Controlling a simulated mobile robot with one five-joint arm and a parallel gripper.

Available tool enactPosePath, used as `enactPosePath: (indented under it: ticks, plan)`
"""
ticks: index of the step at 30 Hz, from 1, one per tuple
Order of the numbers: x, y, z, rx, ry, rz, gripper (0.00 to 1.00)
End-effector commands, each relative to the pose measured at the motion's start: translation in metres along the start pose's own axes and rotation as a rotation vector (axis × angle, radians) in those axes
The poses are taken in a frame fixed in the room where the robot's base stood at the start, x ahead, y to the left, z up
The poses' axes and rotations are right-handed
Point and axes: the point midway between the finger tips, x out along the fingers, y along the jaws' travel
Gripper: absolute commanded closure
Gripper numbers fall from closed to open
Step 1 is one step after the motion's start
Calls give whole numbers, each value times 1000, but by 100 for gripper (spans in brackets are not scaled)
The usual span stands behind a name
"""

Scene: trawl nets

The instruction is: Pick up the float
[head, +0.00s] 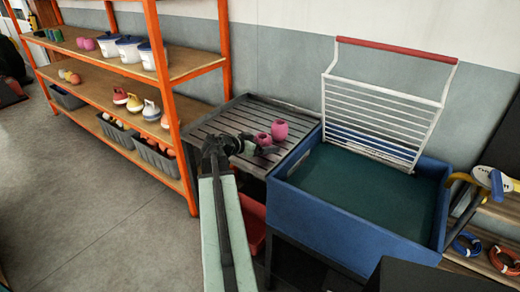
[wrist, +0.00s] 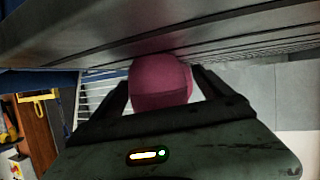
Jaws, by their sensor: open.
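Two pink floats stand close together on the grey slatted table: a nearer float (head: 263,139) and a slightly farther float (head: 280,130). My gripper (head: 259,149) is low over the table, right at the nearer float. In the wrist view one pink float (wrist: 160,84) sits between the two dark fingers of my gripper (wrist: 159,76). The fingers are open, one on each side of it. I cannot tell whether either finger touches it. The other float is not distinguishable in the wrist view.
The slatted table (head: 218,118) adjoins a blue bin (head: 355,215) with a white wire rack (head: 385,105) standing in it. An orange-framed shelf (head: 165,90) with buckets and floats stands left. Hooks and coiled rings lie at right. Floor at left is clear.

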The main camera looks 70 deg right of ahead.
Motion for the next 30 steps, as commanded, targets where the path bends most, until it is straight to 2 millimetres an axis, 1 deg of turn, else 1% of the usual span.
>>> enactPosePath:
  ticks: [1, 2, 8, 9, 11, 12, 14, 15, 16, 23, 26, 30]
  plan:
    - [11, -1, 3, 1, 0, 1, 10]
    - [14, -1, 3, 1, 0, 1, 10]
    - [14, -1, 1, -1, 0, -1, 10]
    - [14, -1, 1, -1, 0, -1, 16]
    - [14, -1, 1, -1, 0, -2, 33]
    - [14, -1, 1, -1, 0, -2, 44]
    - [14, -1, 1, -1, -1, -2, 60]
    - [14, -1, 1, -1, -1, -2, 72]
    - [14, -1, 1, -1, -1, -2, 77]
    - [13, -1, 0, -1, -1, -3, 77]
    - [10, -1, -4, -2, 0, -4, 77]
    - [4, -2, -16, -3, 0, -6, 78]
